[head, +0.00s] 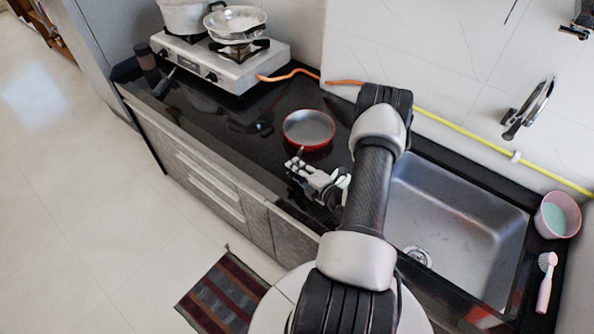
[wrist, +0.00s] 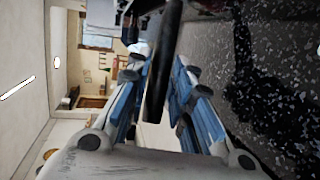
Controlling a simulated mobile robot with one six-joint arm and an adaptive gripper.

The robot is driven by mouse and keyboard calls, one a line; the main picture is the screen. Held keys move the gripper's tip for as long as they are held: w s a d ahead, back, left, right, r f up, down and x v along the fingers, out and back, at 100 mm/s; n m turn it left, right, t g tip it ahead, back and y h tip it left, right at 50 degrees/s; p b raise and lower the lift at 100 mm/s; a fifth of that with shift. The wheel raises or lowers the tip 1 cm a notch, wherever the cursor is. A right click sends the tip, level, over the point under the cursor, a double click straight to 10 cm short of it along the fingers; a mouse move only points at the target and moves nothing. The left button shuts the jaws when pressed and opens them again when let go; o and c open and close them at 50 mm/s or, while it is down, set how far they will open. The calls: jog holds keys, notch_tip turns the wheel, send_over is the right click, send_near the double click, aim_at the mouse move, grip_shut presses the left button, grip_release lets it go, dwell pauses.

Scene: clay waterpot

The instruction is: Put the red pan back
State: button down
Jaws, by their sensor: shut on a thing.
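The red pan (head: 309,128) has a grey inside and a red outer rim. It is over the black counter, between the stove and the sink; I cannot tell whether it rests on the counter or hangs just above it. My gripper (head: 300,165) is at the pan's near side and is shut on its dark handle. In the wrist view the black handle (wrist: 162,65) stands between the blue-padded fingers of my gripper (wrist: 158,85). The pan's bowl is not clear in the wrist view.
A gas stove (head: 225,65) holds a pot (head: 186,17) and a light pan (head: 235,24). An orange hose (head: 292,73) runs behind the red pan. A steel sink (head: 450,220) lies right of my arm, with a pink cup (head: 558,214) and brush (head: 546,281) beyond. Bare counter (head: 225,117) lies left of the pan.

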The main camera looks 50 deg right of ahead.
jog(key=c, duration=1.4)
grip_release()
jog(key=shift+f, duration=0.1)
jog(key=shift+s+r, duration=0.1)
jog(key=shift+r, duration=0.1)
jog(key=p+v, duration=0.1)
jog(key=v, duration=1)
jog(key=shift+s+a+p, duration=0.1)
jog(key=shift+s+p, duration=0.25)
jog(key=shift+p, duration=0.05)
